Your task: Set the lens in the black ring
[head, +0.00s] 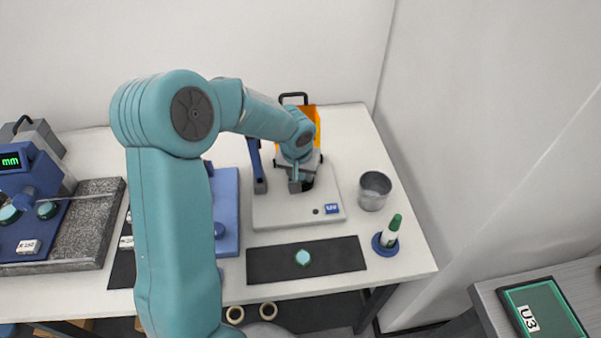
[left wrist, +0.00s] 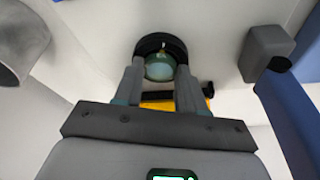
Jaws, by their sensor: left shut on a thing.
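My left gripper (head: 301,183) is over the white base plate (head: 270,212) of the UV fixture in the head view. In the left wrist view my left gripper (left wrist: 160,72) is shut on a pale, glassy round lens (left wrist: 160,66), held between the fingertips. The black ring (left wrist: 146,43) shows just behind the lens and frames its far side. I cannot tell whether the lens rests in the ring or hangs just above it. In the head view the gripper hides the lens and most of the ring. My right gripper is not in view.
A second teal disc (head: 303,257) lies on a black mat (head: 345,254). A metal cup (head: 373,190) and a green-capped bottle (head: 390,232) stand at right. An orange shield (head: 312,117) stands behind. A blue gauge (head: 30,180) and granite slab (head: 95,225) are at left.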

